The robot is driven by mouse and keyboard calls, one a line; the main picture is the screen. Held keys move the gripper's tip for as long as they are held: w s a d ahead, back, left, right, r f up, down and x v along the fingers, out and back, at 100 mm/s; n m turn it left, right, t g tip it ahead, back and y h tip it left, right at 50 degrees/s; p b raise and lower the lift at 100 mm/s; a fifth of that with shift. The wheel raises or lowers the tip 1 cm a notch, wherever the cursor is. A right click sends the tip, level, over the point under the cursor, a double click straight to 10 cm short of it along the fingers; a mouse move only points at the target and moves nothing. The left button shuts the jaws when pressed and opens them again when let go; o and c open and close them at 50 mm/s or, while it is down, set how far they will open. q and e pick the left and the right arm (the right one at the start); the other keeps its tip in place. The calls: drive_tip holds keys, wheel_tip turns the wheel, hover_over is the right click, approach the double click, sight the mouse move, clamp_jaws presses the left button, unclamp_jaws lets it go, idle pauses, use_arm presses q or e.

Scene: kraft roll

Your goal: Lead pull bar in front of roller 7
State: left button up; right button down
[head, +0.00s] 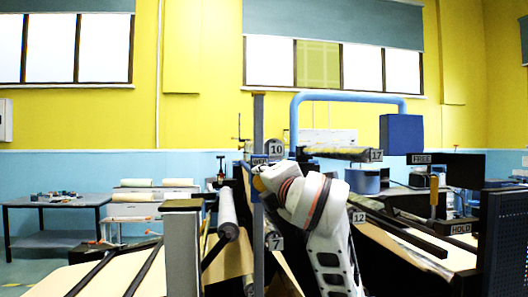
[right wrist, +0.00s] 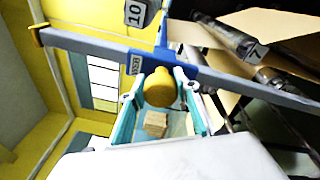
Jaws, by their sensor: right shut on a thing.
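The pull bar (head: 259,120) is a long grey-blue bar, standing upright in the head view, with a blue middle block and a small tag. In the right wrist view the bar (right wrist: 240,83) crosses slantwise. My right gripper (right wrist: 160,92) is shut on the bar's yellow knob (right wrist: 160,88); in the head view the white wrist hides most of the grip. The number 7 tag (head: 275,243) is just right of the bar's lower part. In the right wrist view, roller 7 (right wrist: 228,38) lies beyond the bar, apart from it in the picture. My left gripper is not in view.
Tag 10 (head: 276,148) is near the bar's upper half, with tag 12 (head: 358,217) and tag 17 (head: 376,155) to the right. A white roll (head: 227,215) and a grey post (head: 182,205) stand left. A dark perforated panel (head: 503,240) is at far right.

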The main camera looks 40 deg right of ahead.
wheel_tip(320, 180, up, 7)
drive_tip(key=shift+r, duration=0.15)
idle(0.4)
